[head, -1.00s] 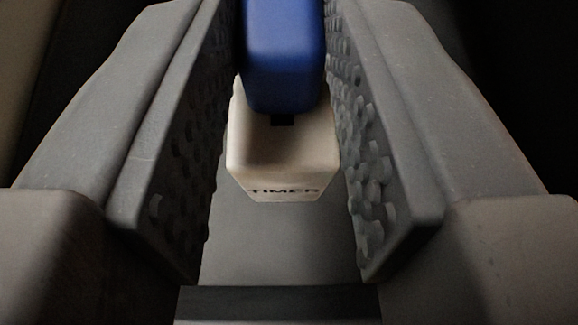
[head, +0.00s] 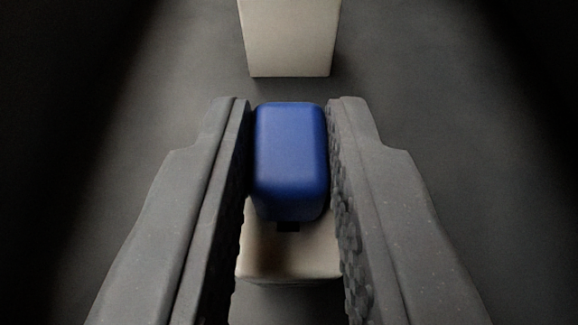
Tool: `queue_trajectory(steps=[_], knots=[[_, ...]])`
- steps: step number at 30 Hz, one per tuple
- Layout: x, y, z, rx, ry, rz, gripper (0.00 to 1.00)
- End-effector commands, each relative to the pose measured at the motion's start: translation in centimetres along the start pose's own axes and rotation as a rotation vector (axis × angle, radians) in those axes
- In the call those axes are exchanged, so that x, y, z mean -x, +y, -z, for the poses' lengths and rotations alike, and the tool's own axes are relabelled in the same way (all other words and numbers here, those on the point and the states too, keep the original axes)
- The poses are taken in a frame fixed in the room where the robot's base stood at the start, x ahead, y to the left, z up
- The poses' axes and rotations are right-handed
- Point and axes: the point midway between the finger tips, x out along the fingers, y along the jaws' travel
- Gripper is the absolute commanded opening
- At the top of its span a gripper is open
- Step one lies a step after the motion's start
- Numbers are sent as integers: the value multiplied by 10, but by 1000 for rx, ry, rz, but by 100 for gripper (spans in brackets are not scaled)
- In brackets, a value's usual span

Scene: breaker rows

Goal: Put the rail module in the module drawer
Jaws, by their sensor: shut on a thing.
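The rail module has a blue block-shaped top (head: 291,160) and a cream body (head: 288,252) below it. My gripper (head: 290,125) is shut on the blue top, with one textured pad against each side. The module sits between the fingers in the middle of the view. The lettering on its cream front is not readable now. I cannot tell whether its underside touches the dark surface below. No module drawer can be made out for certain.
A cream block (head: 289,38) stands beyond the fingertips at the top centre, cut off by the frame edge. A dark grey surface (head: 180,90) lies around it, bare on both sides. The far left and right are in deep shadow.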

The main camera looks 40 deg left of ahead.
Motion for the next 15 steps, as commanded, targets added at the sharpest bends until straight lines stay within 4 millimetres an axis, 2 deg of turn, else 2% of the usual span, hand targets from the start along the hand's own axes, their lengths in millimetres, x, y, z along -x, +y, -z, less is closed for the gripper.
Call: queue_trajectory(steps=[3,4,6,15], knots=[[-1,0,-2,-1,-1,0,0],[-1,0,-2,-1,-1,0,25],[-1,0,-2,-1,0,0,41],[-1,0,-1,-1,0,0,41]])
